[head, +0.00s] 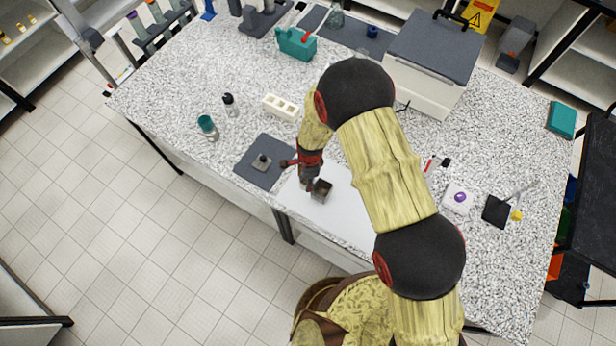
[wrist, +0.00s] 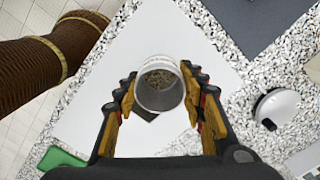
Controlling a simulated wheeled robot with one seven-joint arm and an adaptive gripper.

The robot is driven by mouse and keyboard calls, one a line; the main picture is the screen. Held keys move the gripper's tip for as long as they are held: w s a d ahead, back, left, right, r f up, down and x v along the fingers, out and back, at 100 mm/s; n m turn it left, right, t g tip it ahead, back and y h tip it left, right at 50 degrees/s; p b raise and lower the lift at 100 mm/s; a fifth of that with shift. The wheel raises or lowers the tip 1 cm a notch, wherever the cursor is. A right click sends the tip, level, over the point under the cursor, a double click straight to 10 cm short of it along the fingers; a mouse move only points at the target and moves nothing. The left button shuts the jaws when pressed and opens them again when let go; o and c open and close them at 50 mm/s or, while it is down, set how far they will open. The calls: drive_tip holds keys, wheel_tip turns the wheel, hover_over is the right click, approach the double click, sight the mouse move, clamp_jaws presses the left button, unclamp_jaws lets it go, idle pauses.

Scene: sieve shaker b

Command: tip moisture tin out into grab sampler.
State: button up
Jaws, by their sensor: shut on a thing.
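My gripper (head: 308,172) is over the white board at the front of the bench. In the wrist view, its two fingers (wrist: 160,82) are shut on the round, pale metal moisture tin (wrist: 143,96), one on each side. The tin's mouth faces the wrist camera, and grainy grey-brown material lies inside. A dark, open-topped square box, seemingly the grab sampler (head: 321,190), stands on the board close beside my gripper. In the wrist view, a dark corner (wrist: 148,117) shows below the tin and the rest is hidden behind it. I see no material falling.
A dark grey mat (head: 251,174) with a small metal piece lies left of the white board (head: 349,214). A cream block with holes (head: 281,107), a black-capped bottle (head: 230,105) and a teal-topped jar (head: 208,127) stand behind. A large grey-lidded box (head: 434,50) fills the back.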

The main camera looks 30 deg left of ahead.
drive_tip(key=shift+w+d+r+y, duration=0.15)
drive_tip(key=shift+w+d+y, duration=0.05)
drive_tip(key=shift+d+y, duration=0.1)
drive_tip(key=shift+d+y+b, duration=0.15)
drive_tip(key=shift+y+b, duration=0.45)
drive_tip(key=shift+b, duration=0.1)
drive_tip(key=shift+w+g+b, duration=0.1)
drive_tip(key=shift+g+b, duration=0.2)
drive_tip(key=shift+b, duration=0.6)
drive_tip(key=shift+b, duration=0.4)
drive_tip(key=y+b, duration=0.1)
drive_tip(key=b, duration=0.3)
drive_tip(key=shift+d, duration=0.25)
drive_tip(key=y+b, duration=0.1)
drive_tip(key=b, duration=0.3)
drive_tip(key=d+y+b, duration=0.1)
drive_tip(key=b, duration=0.4)
drive_tip(key=shift+w+r+g, duration=0.15)
drive_tip(key=shift+r+g, duration=0.05)
drive_tip(key=shift+g, duration=0.2)
drive_tip(key=g+y+b, duration=0.1)
drive_tip(key=y+b, duration=0.2)
drive_tip(key=b, duration=0.5)
drive_tip(key=shift+d+b, duration=0.15)
drive_tip(key=shift+b, duration=0.2)
